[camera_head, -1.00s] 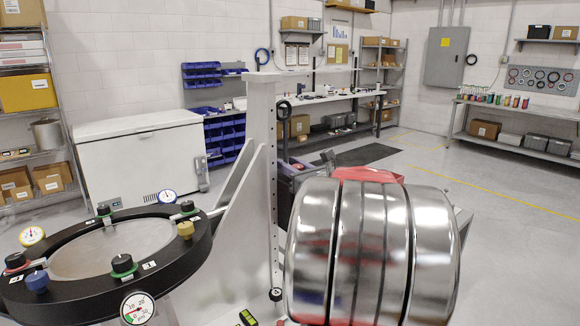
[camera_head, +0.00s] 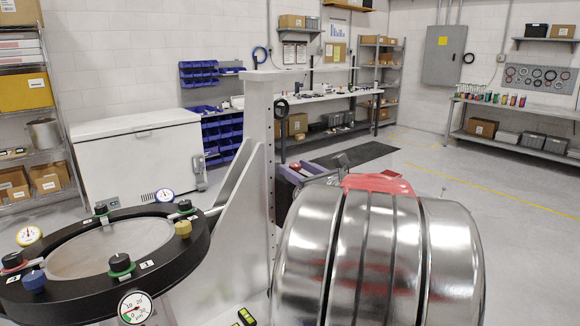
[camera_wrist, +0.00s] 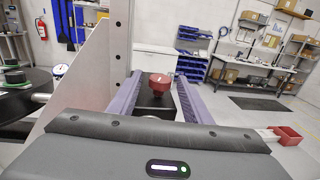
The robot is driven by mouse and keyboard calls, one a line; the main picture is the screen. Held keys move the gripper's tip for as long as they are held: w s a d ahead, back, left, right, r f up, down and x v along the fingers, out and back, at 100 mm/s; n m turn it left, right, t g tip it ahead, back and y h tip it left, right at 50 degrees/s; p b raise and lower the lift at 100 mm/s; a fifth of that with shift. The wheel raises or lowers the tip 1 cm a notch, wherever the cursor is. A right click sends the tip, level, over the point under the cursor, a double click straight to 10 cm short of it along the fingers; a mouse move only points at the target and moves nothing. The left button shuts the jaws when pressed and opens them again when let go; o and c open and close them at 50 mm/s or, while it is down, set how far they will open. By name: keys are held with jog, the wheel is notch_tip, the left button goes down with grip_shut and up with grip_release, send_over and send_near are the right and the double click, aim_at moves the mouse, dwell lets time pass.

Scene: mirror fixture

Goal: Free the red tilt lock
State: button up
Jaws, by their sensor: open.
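A red knob (camera_wrist: 160,82), which looks like the tilt lock, shows in the wrist view on a dark stem. It stands between the two purple fingers of my gripper (camera_wrist: 157,88), towards their far ends. The fingers are apart, with gaps at both sides of the knob. In the head view my gripper (camera_head: 303,172) is partly hidden behind my shiny arm, beside the grey upright bracket (camera_head: 262,150). The mirror fixture's black ring (camera_head: 190,245) lies at the left, around a round grey disc (camera_head: 125,250).
The ring carries several coloured knobs and dial gauges, one gauge (camera_head: 135,306) at its front. The bracket also stands close at the left of my gripper in the wrist view (camera_wrist: 100,75). A white chest (camera_head: 140,160) stands behind.

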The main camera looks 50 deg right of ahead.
jog(key=v, duration=0.9)
jog(key=shift+f, duration=0.1)
dwell(0.3)
